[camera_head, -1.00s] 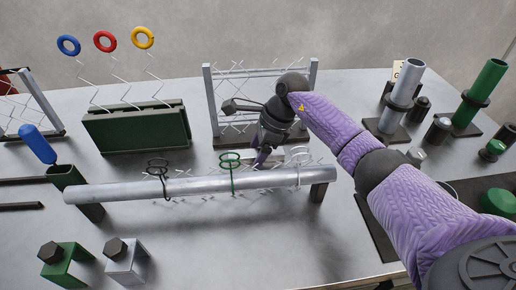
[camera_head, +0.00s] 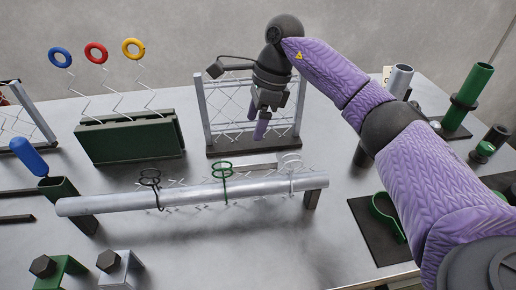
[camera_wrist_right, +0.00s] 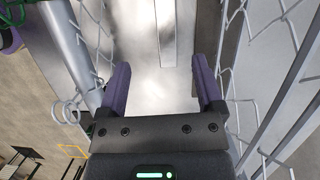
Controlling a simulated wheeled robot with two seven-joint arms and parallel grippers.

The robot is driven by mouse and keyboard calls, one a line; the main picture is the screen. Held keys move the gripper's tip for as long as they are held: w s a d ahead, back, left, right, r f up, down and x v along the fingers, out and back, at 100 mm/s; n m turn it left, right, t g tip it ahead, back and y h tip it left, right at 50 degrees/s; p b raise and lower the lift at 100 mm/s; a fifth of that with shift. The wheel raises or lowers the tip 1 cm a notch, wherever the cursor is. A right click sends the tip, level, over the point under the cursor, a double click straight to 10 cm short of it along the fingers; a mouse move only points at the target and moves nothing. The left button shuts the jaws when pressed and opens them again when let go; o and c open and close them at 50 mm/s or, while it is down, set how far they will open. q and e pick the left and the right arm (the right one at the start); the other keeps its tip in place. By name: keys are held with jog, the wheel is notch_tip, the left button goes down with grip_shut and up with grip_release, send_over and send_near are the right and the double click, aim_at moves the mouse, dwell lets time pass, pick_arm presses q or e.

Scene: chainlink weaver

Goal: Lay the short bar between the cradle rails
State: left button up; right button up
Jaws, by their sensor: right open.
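A short flat grey bar (camera_head: 255,165) lies on the table behind the long silver tube (camera_head: 180,197). In the wrist view it shows as a pale strip (camera_wrist_right: 153,30) at the top, beyond the fingers. My right gripper (camera_head: 262,131) hangs fingers down above the table, behind the bar and in front of the wire-mesh frame (camera_head: 201,112). Its purple fingers (camera_wrist_right: 158,88) are apart, with nothing between them. Two dark strips lie at the left edge, a far one (camera_head: 18,192) and a near one (camera_head: 16,217); I cannot tell whether they are the cradle rails. My left gripper is out of view.
The tube carries black (camera_head: 150,178), green (camera_head: 222,168) and white (camera_head: 290,161) rings. A green block (camera_head: 130,142) with wires stands at the back left. A green post (camera_head: 470,90) stands at the back right. Tube and mesh closely flank my gripper.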

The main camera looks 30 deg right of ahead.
aim_at(247, 161)
jog(key=a+f+b, duration=0.1)
jog(key=w+a+f+h+b, duration=0.1)
jog(key=shift+w+f+g, duration=0.15)
jog(key=shift+f+g, duration=0.15)
jog(key=shift+w+a+r+h+b, duration=0.15)
jog(key=shift+a+h+b, duration=0.1)
jog(key=shift+h+b, duration=0.3)
jog(key=shift+s+a+r+h+b, duration=0.1)
jog(key=shift+a+r+h+b, duration=0.1)
jog(key=shift+h+b, duration=0.35)
jog(key=shift+f, duration=0.35)
jog(key=f+b, duration=0.1)
jog(key=f, duration=0.2)
jog(key=f+b, duration=0.2)
jog(key=f, duration=0.1)
jog(key=d+f+b, duration=0.1)
jog(key=f, duration=0.1)
jog(key=shift+f, duration=0.4)
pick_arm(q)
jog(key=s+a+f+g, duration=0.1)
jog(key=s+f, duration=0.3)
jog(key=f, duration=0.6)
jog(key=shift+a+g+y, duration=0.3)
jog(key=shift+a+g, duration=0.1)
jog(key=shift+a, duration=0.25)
pick_arm(e)
jog(key=shift+r, duration=0.2)
